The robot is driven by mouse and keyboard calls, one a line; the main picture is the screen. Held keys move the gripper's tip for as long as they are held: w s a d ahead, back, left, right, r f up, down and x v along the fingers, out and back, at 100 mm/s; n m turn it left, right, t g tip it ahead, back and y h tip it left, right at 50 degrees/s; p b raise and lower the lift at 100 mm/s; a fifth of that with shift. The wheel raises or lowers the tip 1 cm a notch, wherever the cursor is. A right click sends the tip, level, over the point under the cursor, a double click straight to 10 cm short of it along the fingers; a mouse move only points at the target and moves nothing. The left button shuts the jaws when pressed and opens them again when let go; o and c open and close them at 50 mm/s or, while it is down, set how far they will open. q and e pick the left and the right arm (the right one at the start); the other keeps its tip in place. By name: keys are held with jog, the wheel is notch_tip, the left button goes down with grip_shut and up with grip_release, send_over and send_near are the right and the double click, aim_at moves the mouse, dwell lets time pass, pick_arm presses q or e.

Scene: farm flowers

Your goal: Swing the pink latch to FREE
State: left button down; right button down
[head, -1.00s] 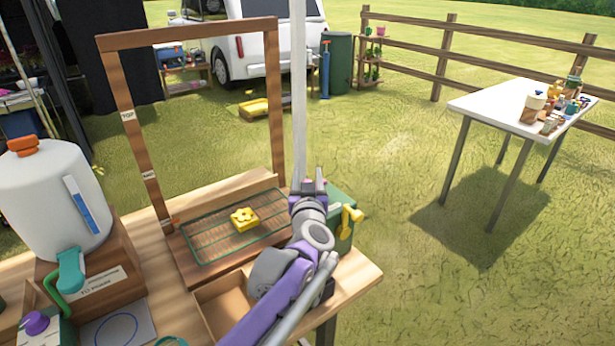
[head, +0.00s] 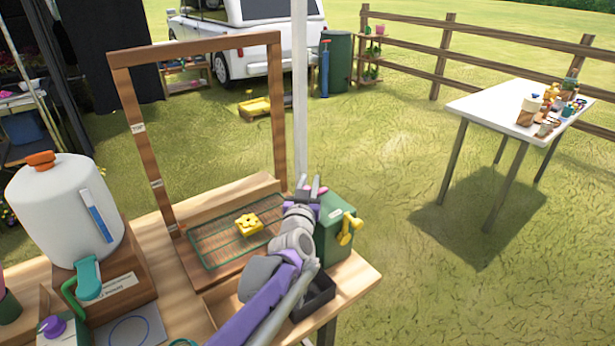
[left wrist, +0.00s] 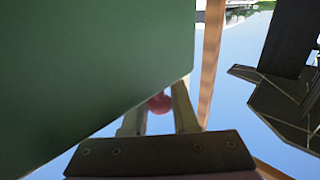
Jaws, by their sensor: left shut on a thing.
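A green box (head: 336,232) with a yellow crank (head: 349,229) on its right side stands at the right end of the workbench. The pink latch (head: 322,190) shows only as small pink bits at the box's top back edge, beside my left gripper (head: 309,184). In the left wrist view, my left gripper (left wrist: 160,108) is shut on the latch's round pink knob (left wrist: 160,102), which sits between the two fingers. The box's green wall (left wrist: 80,70) fills the left of that view. The latch's arm is hidden, and I cannot read any FREE mark. My right gripper is out of view.
A wooden frame (head: 132,130) stands behind a wire rack (head: 205,255) with a yellow flower-shaped piece (head: 248,223). A white jug (head: 70,210) stands at the left. A dark tray (head: 318,297) lies before the box.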

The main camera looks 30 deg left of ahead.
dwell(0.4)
pick_arm(q)
jog(key=c, duration=0.7)
grip_release()
jog(key=v, duration=1.1)
jog(key=shift+a+p, duration=0.1)
jog(key=shift+p, duration=0.2)
jog(key=shift+f, duration=0.1)
